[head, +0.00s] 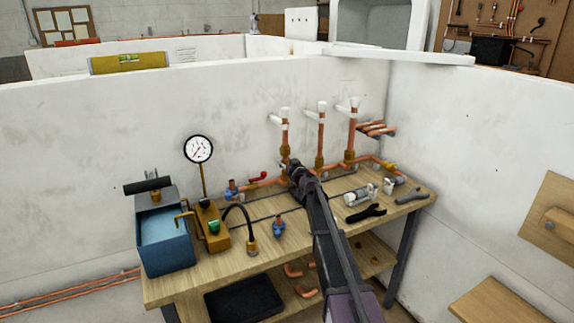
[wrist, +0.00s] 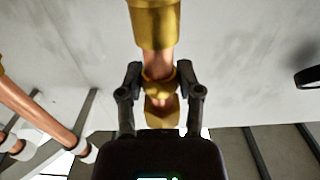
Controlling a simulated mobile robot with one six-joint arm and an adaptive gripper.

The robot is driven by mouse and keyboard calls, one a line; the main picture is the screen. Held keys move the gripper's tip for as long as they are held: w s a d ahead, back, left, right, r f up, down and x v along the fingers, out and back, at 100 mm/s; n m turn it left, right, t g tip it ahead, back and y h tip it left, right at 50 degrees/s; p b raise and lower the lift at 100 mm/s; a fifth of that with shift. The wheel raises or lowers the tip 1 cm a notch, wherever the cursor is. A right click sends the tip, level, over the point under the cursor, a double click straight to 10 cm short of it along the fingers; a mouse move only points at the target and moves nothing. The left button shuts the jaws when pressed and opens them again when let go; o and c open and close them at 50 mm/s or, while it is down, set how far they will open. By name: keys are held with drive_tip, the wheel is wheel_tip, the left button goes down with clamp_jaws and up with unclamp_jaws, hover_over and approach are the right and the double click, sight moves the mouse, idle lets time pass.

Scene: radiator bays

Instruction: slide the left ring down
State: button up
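Three upright copper pipes with white tops rise at the back of the bench. The left pipe (head: 284,132) has brass fittings low on it. My gripper (head: 292,166) is at the foot of this pipe and partly hides it. In the wrist view a brass ring (wrist: 160,88) sits around the copper pipe, between a large brass fitting (wrist: 156,24) and a brass nut (wrist: 160,113). The two dark fingers of my gripper (wrist: 160,76) stand on either side of the ring, with no clear gap to it.
The wooden bench (head: 190,286) carries a blue test pump (head: 164,240), a pressure gauge (head: 198,149), a blue valve (head: 278,227) and a black wrench (head: 366,213). The middle pipe (head: 320,132) and right pipe (head: 352,130) stand close to my gripper. White walls enclose the back and right.

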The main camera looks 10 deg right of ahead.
drive_tip(key=shift+c, duration=0.7)
drive_tip(key=shift+f, duration=0.2)
drive_tip(key=shift+f+b, duration=1.05)
drive_tip(key=shift+b, duration=0.25)
drive_tip(key=o, duration=1)
drive_tip(key=v, duration=0.7)
